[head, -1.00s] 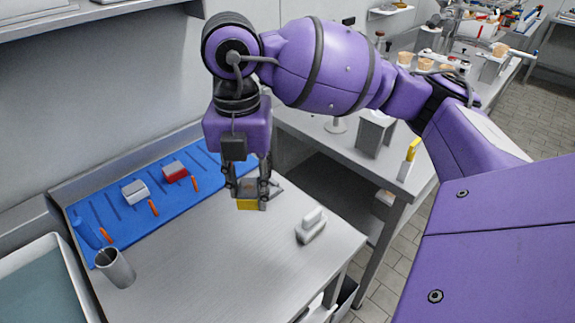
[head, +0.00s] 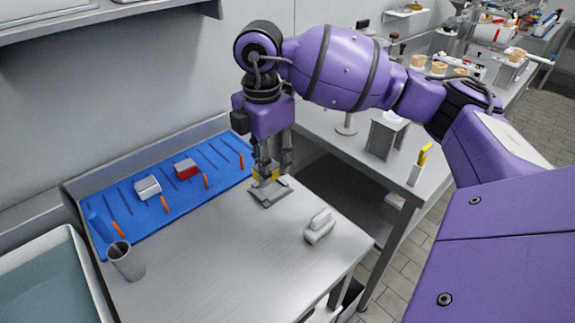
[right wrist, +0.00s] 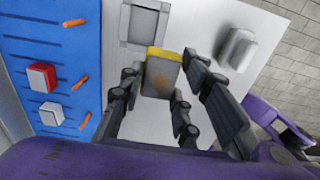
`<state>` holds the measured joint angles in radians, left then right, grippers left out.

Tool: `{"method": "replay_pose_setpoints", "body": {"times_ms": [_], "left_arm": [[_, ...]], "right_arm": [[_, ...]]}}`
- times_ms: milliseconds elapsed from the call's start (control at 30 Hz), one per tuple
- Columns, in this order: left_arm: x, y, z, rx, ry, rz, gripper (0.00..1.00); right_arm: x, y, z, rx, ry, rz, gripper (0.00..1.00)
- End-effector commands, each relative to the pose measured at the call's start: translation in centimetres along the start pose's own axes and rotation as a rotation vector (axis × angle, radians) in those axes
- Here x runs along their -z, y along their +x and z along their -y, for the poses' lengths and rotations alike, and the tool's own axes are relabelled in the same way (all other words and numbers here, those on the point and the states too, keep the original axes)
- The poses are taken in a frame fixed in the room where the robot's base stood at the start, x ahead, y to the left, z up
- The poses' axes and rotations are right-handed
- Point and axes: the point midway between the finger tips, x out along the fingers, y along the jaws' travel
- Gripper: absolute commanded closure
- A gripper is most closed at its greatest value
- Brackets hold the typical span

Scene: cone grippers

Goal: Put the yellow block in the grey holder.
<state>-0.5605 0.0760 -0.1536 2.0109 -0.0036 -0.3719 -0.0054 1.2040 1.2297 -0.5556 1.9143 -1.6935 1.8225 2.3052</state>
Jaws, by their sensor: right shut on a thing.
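The yellow block (head: 263,175) is held between the fingers of my right gripper (head: 270,168), which is shut on it. In the right wrist view the block (right wrist: 161,76) shows a yellow far edge and a grey-brown face between the fingers (right wrist: 162,70). The grey holder (head: 268,195) lies on the steel table, just below the block in the head view. In the right wrist view the holder (right wrist: 146,22) is a square, rimmed frame beyond the block, and no block is in it. The block's height above the table is hard to tell. My left gripper is not in view.
A blue mat (head: 140,215) with a white block (head: 147,187), a red block (head: 186,169) and several orange strips lies left. A grey cup (head: 126,262) stands near the sink (head: 75,240). The front table is clear.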

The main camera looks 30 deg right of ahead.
Motion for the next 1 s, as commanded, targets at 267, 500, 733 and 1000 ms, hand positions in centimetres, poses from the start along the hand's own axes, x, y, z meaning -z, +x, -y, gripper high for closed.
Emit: {"method": "replay_pose_setpoints", "body": {"times_ms": [267,500,733,1000], "left_arm": [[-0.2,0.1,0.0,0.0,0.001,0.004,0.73],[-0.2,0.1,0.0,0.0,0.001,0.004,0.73],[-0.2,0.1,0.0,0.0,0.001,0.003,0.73],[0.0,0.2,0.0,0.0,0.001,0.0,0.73]], "right_arm": [[-2.4,4.4,-2.8,0.0,0.0,-0.001,0.97],[-3.1,5.7,-3.6,0.0,-0.001,-0.001,0.97],[-3.3,8.8,-3.7,0.0,-0.002,-0.001,0.97],[-3.3,9.0,-3.7,-0.002,-0.002,0.0,0.97]]}}
